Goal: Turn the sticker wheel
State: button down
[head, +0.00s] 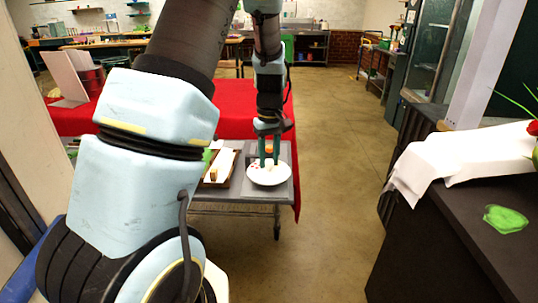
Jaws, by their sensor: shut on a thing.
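A white round disc, which looks like the sticker wheel (268,178), lies on the right part of the grey cart top. Small reddish marks show near its left rim. The fingers hide part of the knob and the wheel's far side. The wheel is small in the head view, so I cannot tell its angle.
A brown tray (233,172) with white paper and a small tan block lies left of the wheel. A red-covered table (231,118) stands behind. A dark counter (445,225) with a white cloth (440,163) and green piece (505,219) is at right. The floor between is clear.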

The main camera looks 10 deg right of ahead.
aim_at(269, 160)
jog(key=n+p, duration=0.2)
jog(key=n, duration=0.3)
jog(key=shift+n, duration=0.3)
jog(key=shift+w, duration=0.1)
dwell(0.3)
jog(key=c, duration=0.8)
grip_release()
notch_tip(269, 160, up, 11)
jog(key=shift+f+b, duration=0.1)
jog(key=shift+b, duration=0.7)
